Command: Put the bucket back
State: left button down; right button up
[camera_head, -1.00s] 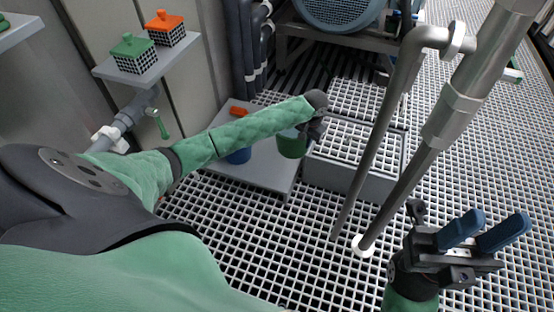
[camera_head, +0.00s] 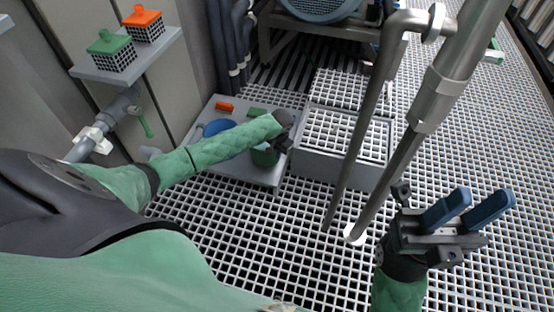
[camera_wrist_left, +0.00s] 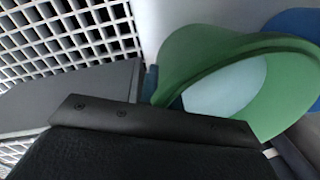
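A green bucket (camera_head: 265,157) is at my left gripper (camera_head: 284,138), over the right front part of a low grey platform (camera_head: 242,173). In the left wrist view the open rim of the green bucket (camera_wrist_left: 205,48) fills the upper right. A blue fingertip (camera_wrist_left: 150,84) lies against its wall, and my left gripper appears shut on that wall. I cannot tell whether the bucket touches the platform. A blue bucket (camera_head: 218,127) stands on the platform further left, partly behind my left forearm. My right gripper (camera_head: 468,210) is open and empty at the lower right.
An orange piece (camera_head: 224,106) and a green piece (camera_head: 257,112) lie on the platform's back part. Metal pipes (camera_head: 385,190) rise between my grippers. A grey grated step (camera_head: 340,140) is right of the platform. A wall shelf (camera_head: 130,60) holds two lidded mesh boxes.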

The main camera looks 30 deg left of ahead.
pick_arm(q)
notch_tip(320, 180, down, 3)
jog(key=shift+f+b, duration=0.15)
jog(key=shift+b, duration=0.55)
jog(key=shift+f, duration=0.1)
jog(key=c, duration=1.6)
grip_release()
